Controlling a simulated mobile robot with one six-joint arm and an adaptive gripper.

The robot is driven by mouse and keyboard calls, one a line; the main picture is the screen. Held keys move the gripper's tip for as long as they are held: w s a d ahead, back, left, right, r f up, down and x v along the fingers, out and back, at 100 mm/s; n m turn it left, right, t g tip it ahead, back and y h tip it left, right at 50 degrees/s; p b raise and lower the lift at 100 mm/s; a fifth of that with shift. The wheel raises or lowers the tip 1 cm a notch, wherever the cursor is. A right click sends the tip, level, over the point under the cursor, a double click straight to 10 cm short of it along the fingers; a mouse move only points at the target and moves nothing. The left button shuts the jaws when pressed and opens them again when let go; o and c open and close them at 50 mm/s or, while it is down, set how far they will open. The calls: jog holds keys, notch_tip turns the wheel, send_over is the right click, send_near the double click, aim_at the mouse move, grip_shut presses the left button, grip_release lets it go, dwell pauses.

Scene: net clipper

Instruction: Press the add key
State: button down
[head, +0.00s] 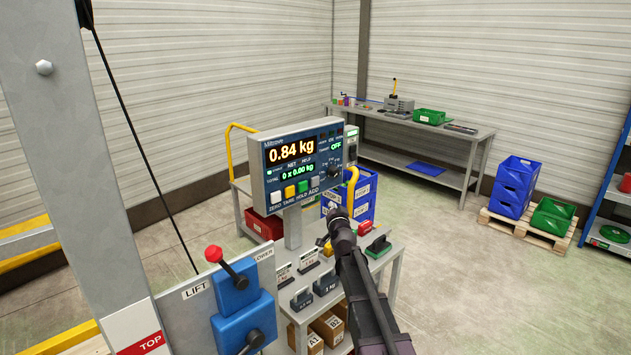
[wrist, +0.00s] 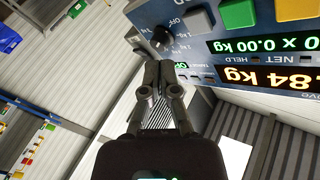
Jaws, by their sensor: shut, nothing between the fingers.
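The weighing indicator (head: 298,160) is a blue-faced box on a post, reading 0.84 kg above 0 x 0.00 kg. White, yellow, green and grey keys run along its lower edge. The grey add key (head: 315,183) is the rightmost, above the label ADD. In the wrist view the panel is upside down, with the grey add key (wrist: 198,21) beside the green one. My gripper (head: 338,213) is below and right of the add key in the head view. In the wrist view my gripper (wrist: 159,68) is shut and empty, its tips near a black knob (wrist: 160,39).
A small bench (head: 384,262) with weights and boxes stands under the indicator. A lift control with a red-knobbed lever (head: 213,254) is at left. A trolley with a yellow handle (head: 230,150) stands behind. A workbench (head: 470,134) and blue crates (head: 515,180) are farther off.

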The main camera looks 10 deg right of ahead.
aim_at(319, 181)
jog(key=w+d+r+m+h, duration=0.1)
jog(key=w+d+r+m+t+h, duration=0.1)
jog(key=d+r, duration=0.1)
jog(key=shift+r+m+h, duration=0.1)
jog(key=shift+m+h, duration=0.2)
jog(key=shift+w+a, duration=0.15)
jog(key=w+a, duration=0.5)
jog(key=w, duration=0.2)
dwell(0.6)
jog(key=shift+w+a, duration=0.5)
jog(key=shift+w, duration=0.15)
dwell(2.6)
jog(key=shift+s, duration=0.1)
jog(key=shift+s+d, duration=0.5)
jog(key=shift+s, duration=0.1)
jog(key=shift+s, duration=0.15)
dwell(0.4)
